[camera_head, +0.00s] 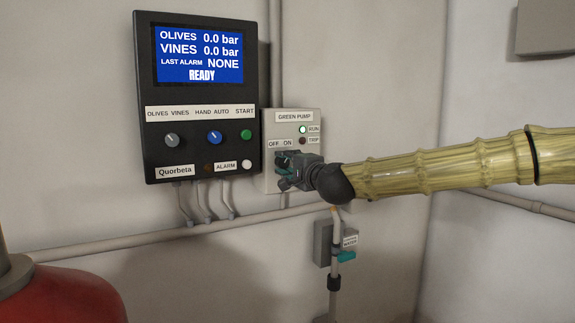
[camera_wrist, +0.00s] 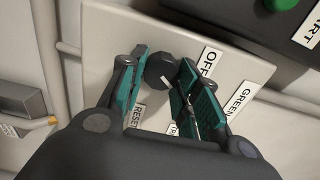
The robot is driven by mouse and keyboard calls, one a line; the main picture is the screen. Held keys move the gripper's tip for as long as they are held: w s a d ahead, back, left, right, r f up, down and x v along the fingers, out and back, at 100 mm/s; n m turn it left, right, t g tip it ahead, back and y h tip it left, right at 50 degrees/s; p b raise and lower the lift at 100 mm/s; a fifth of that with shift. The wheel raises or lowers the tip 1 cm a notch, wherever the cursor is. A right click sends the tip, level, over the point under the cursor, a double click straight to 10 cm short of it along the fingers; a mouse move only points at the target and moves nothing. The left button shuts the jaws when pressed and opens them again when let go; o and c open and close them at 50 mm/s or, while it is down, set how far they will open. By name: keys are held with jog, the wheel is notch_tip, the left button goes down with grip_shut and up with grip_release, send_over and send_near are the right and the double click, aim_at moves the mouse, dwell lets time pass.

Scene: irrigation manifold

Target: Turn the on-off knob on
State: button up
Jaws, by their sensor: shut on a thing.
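The on-off knob (camera_wrist: 158,68) is round and black, with a short white mark on it, on the front of the grey GREEN PUMP box (camera_head: 310,128). My gripper (camera_head: 283,163) is at this box, just below the OFF ON label (camera_head: 280,144), and hides the knob in the head view. In the wrist view the teal fingers of my gripper are shut on the knob, one on each side. The green RUN lamp (camera_head: 302,129) is lit. The TRIP lamp (camera_head: 302,141) is dark red. Which label the knob's mark points to is hard to tell.
The black Quorbeta panel (camera_head: 200,135) stands left of the pump box; its screen (camera_head: 200,55) reads READY. Pipes (camera_head: 150,240) run along the wall below. A small meter box (camera_head: 323,243) is under my arm. A red rounded tank (camera_head: 60,298) is at the lower left.

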jog(key=o, duration=1)
jog(key=v, duration=1.2)
jog(key=shift+d+f, duration=0.1)
